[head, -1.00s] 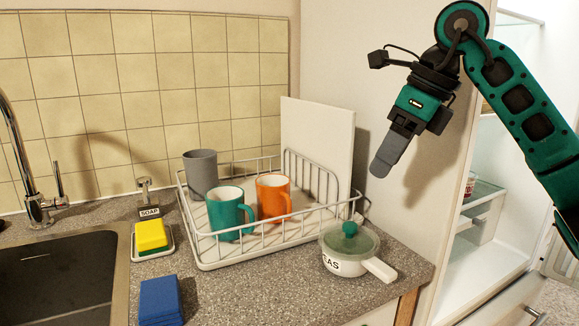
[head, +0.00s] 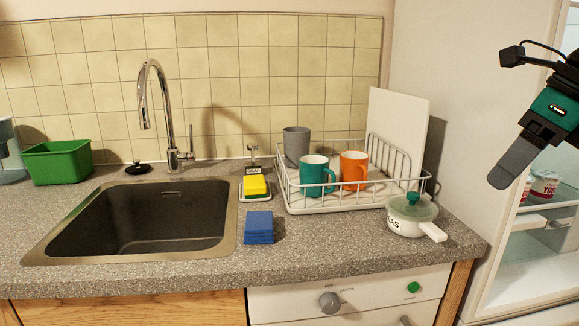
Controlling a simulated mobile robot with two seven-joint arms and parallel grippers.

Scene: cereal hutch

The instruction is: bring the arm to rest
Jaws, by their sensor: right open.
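My right gripper (head: 515,165) is at the right edge of the head view, in front of the white wall panel and the open fridge. Its dark finger points down and to the left, and it holds nothing that I can see. It is apart from the counter and the dish rack. Most of the right arm is cut off by the picture's edge. My left gripper is not in view.
A dish rack (head: 331,206) holds a grey cup (head: 297,145), a teal mug (head: 315,175) and an orange mug (head: 354,169). A lidded white pot (head: 410,219) stands beside it. A sink (head: 140,222), sponges (head: 258,228) and a green bin (head: 58,164) are further left.

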